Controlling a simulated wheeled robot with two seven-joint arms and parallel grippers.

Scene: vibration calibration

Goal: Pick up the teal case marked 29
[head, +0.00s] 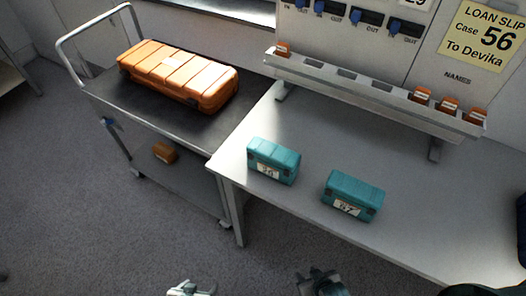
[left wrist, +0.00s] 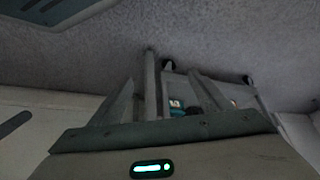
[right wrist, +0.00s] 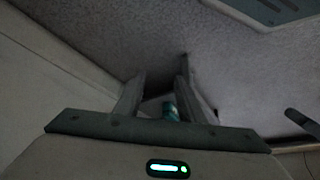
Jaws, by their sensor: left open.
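Two teal cases stand on the grey table. The left teal case (head: 274,161) has a white label whose two digits are hard to read, the last perhaps a 6. The right teal case (head: 352,195) has a label ending in what looks like 7. I read 29 on neither. My left gripper (head: 190,289) is at the bottom edge of the head view, open and empty, well short of the table. My right gripper (head: 320,284) is also low, short of the table; its fingers stand apart in the right wrist view (right wrist: 160,92). Small teal patches show beyond the fingers in both wrist views.
A trolley (head: 187,126) at the left carries a large orange case (head: 180,75), with a small orange-brown case (head: 165,152) on its lower shelf. A rack (head: 372,91) with several orange cases stands behind. A yellow loan slip (head: 487,38) says case 56.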

